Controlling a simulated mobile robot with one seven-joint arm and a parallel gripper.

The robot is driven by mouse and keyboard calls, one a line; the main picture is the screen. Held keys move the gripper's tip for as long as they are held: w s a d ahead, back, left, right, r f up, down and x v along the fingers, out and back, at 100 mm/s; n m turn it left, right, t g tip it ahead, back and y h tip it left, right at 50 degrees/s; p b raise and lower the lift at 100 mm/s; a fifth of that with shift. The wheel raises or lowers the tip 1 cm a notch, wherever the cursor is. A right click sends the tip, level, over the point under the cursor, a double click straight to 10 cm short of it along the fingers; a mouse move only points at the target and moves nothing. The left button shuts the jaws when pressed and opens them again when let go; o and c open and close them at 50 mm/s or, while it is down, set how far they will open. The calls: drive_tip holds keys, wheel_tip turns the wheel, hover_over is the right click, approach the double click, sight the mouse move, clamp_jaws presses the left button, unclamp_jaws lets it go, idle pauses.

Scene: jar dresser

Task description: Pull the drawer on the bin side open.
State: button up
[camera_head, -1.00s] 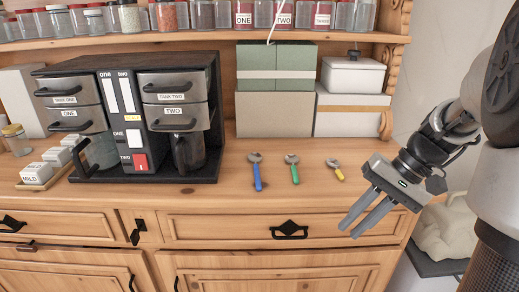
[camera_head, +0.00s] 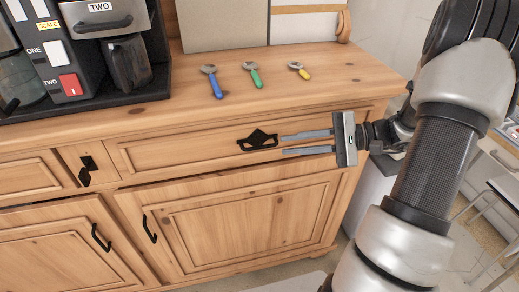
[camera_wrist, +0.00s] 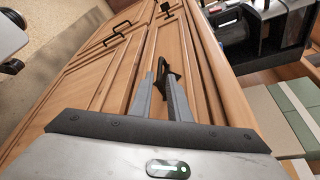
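The right-hand drawer (camera_head: 200,150) of the wooden dresser is shut, flush in its frame. A black handle (camera_head: 258,140) with a peaked backplate is on its front. My gripper (camera_head: 283,145) comes in from the right along the drawer front. It is open, with its two fingers apart one above the other and the tips near the handle's right end. In the wrist view the handle (camera_wrist: 171,79) shows between and beyond the fingertips (camera_wrist: 162,72). I cannot tell whether the fingers touch it, and nothing is gripped.
A coffee machine (camera_head: 65,50) stands at the left. Cupboard doors (camera_head: 240,215) sit below the drawer. A pale bin (camera_head: 371,190) stands right of the dresser, partly behind my arm.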

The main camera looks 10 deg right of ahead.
sight(265, 147)
drive_tip(key=b+x, duration=0.1)
drive_tip(key=x, duration=0.8)
drive_tip(key=shift+d, duration=0.1)
clamp_jaws()
idle(1.1)
